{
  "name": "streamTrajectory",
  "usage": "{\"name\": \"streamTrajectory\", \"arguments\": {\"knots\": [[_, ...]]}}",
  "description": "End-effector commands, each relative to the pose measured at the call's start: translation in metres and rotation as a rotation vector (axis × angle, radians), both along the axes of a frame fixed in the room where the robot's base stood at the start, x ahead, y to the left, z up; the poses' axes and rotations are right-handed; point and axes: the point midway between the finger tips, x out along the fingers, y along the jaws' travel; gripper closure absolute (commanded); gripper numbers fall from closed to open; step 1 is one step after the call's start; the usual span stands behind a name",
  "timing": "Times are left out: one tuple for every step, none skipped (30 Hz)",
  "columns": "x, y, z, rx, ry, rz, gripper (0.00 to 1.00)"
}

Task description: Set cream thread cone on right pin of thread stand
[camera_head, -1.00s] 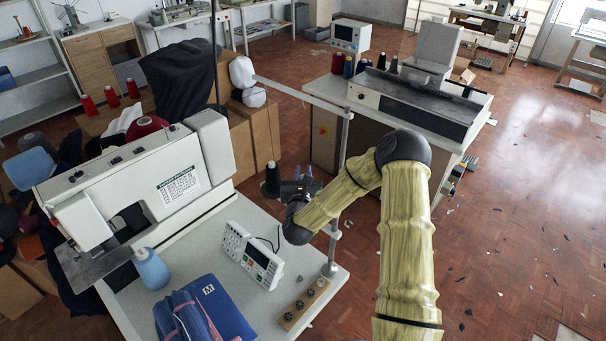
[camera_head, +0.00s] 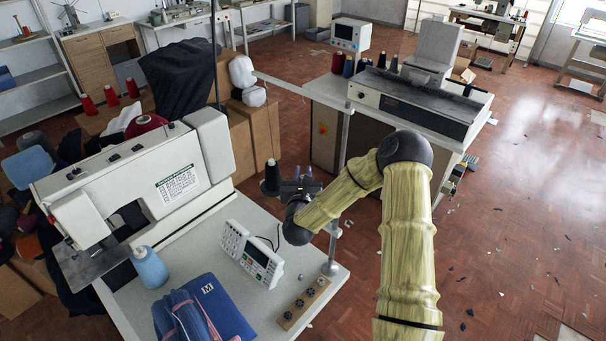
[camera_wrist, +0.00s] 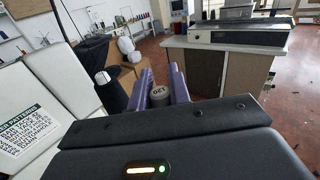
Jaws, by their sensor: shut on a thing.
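My gripper (camera_wrist: 160,88) has purple fingers, shut on a small round-topped thing between them. I take it for the cream thread cone (camera_wrist: 158,93); it looks grey-beige, and only its labelled end shows. In the head view my gripper (camera_head: 304,176) is beside the thread stand (camera_head: 333,243), a metal post with a crossbar. A dark thread cone (camera_head: 271,180) stands upright just left of the fingers, with a pin tip above it. It also shows in the wrist view (camera_wrist: 115,98). The right pin is hidden, and I cannot tell whether the held cone is around it.
A white sewing machine (camera_head: 140,190) stands left on the worktable (camera_head: 215,255). A control panel (camera_head: 252,254), a blue bottle (camera_head: 150,268), a blue pouch (camera_head: 205,305) and a wooden strip with dark knobs (camera_head: 303,303) lie below. A second table (camera_head: 385,113) stands behind.

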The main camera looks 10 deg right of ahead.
Motion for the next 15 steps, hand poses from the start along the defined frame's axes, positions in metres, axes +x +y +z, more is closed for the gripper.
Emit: {"name": "streamTrajectory", "arguments": {"knots": [[0.0000,0.0000,-0.0010,0.000,-0.001,0.000,1.00],[0.0000,0.0000,-0.0013,0.000,-0.001,0.000,1.00],[0.0000,0.0001,-0.0017,0.000,-0.001,0.000,1.00],[0.0000,0.0000,-0.0020,0.000,-0.001,0.000,1.00],[0.0000,0.0000,-0.0023,0.000,-0.001,0.000,1.00],[0.0000,0.0000,-0.0027,0.000,-0.001,0.000,1.00],[0.0000,0.0000,-0.0031,0.000,-0.001,0.000,1.00],[0.0000,0.0000,-0.0034,0.000,-0.001,0.000,1.00],[0.0000,0.0000,-0.0038,0.000,-0.001,0.000,1.00],[0.0000,0.0000,-0.0041,0.000,-0.001,0.000,1.00],[0.0000,0.0000,-0.0044,0.000,-0.001,0.000,1.00],[0.0000,0.0000,-0.0048,0.000,-0.001,0.000,1.00],[0.0000,0.0000,-0.0051,0.000,-0.001,0.000,1.00],[0.0000,0.0000,-0.0055,0.000,-0.001,0.000,1.00],[0.0000,0.0000,-0.0059,0.000,-0.001,0.000,1.00]]}}
